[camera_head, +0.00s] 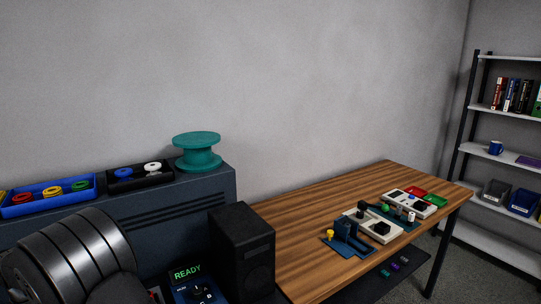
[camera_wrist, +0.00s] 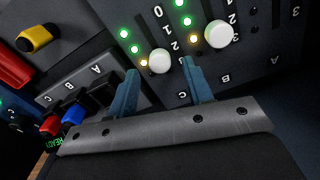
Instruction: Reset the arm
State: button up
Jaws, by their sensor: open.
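My gripper (camera_wrist: 160,88) shows in the wrist view with its two blue fingers spread apart and nothing between them. The fingertips are over a dark panel (camera_wrist: 190,72) with white round knobs, one of them (camera_wrist: 159,61) near the left fingertip and another (camera_wrist: 219,34) above and right of the right one. Whether the fingers touch the panel cannot be told. In the head view, a banded dark arm link of mine (camera_head: 70,255) fills the lower left, and the gripper itself does not show there.
A teal spool (camera_head: 197,150), a blue tray (camera_head: 45,198) and a black tray (camera_head: 140,180) sit on a dark cabinet. A black box (camera_head: 240,250) stands in front. A shelf (camera_head: 500,150) is at right.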

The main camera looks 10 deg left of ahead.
notch_tip(320, 180, up, 16)
jog(key=f, duration=0.1)
notch_tip(320, 180, down, 17)
jog(key=shift+r, duration=0.1)
jog(key=s+d, duration=0.3)
jog(key=shift+s+d+r, duration=0.1)
jog(key=shift+s+d, duration=0.1)
notch_tip(320, 180, up, 17)
jog(key=s+n+t, duration=0.1)
jog(key=n, duration=0.3)
jog(key=s+d+n+t, duration=0.1)
jog(key=s+n, duration=0.1)
jog(key=n, duration=0.2)
jog(key=s+n+t, duration=0.1)
jog(key=n, duration=0.3)
jog(key=shift+s+d+f+n, duration=0.15)
jog(key=shift+s+f+n, duration=0.15)
jog(key=shift+s, duration=0.05)
jog(key=shift+o, duration=0.2)
